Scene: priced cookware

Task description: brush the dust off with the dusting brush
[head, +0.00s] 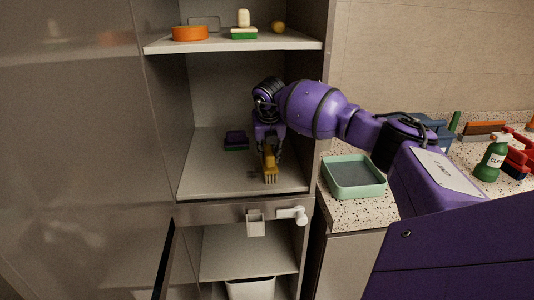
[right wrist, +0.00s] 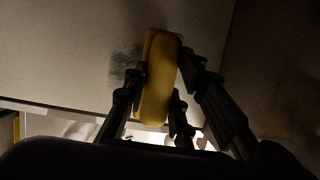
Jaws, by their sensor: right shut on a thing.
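The dusting brush (head: 270,167) is yellow with pale bristles pointing down at the shelf. My right gripper (head: 268,154) is shut on it, inside the open cabinet over the middle shelf (head: 208,178). In the right wrist view the yellow brush body (right wrist: 160,85) lies between the dark fingers of my right gripper (right wrist: 161,78). A dark smudge of dust (right wrist: 124,66) shows on the pale shelf just left of the brush there. Whether the bristles touch the shelf is hard to tell. My left gripper is not in view.
Right of the cabinet, a green tray (head: 353,177) and spray bottle (head: 491,158) stand on the counter.

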